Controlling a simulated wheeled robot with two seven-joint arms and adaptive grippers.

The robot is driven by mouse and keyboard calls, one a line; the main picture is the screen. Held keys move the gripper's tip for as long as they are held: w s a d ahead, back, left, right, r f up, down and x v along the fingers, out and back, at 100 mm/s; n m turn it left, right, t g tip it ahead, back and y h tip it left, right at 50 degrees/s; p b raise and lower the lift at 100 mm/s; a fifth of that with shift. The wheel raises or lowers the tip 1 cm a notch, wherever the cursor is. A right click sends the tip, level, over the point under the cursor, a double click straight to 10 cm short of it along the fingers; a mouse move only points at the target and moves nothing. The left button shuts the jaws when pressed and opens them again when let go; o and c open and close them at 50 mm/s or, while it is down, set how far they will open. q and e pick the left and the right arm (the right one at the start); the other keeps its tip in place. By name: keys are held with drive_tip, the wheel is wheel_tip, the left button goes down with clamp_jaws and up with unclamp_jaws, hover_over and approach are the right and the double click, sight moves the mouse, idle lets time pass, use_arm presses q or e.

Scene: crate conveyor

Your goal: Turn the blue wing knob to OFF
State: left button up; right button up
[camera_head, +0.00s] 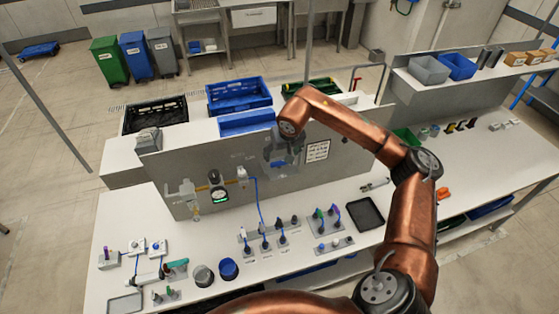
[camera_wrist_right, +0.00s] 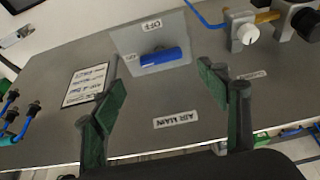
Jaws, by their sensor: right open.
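The blue wing knob (camera_wrist_right: 165,57) sits on a grey plate (camera_wrist_right: 127,38) on the upright panel. Its bar lies roughly sideways in the right wrist view, its left end near a small label (camera_wrist_right: 131,57). The OFF label (camera_wrist_right: 152,25) is on the same plate, off to the side of the bar. My right gripper (camera_wrist_right: 165,88) is open and empty, its green-padded fingers apart and the knob beyond them, not visibly gripped. In the head view my right gripper (camera_head: 284,155) is in front of the panel and largely hides the knob area. My left gripper is not in view.
A printed sign (camera_head: 318,151) is on the panel beside my right gripper. Below, the white bench holds several small knobs and switches, a black tray (camera_head: 366,228) and a blue cup (camera_head: 229,268).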

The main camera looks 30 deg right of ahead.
sight(279, 162)
drive_tip(key=p+x, duration=0.1)
drive_tip(key=x, duration=0.6)
drive_tip(key=shift+a+p, duration=0.15)
drive_tip(key=shift+p, duration=0.25)
drive_tip(key=shift+c, duration=0.4)
drive_tip(key=c, duration=1.1)
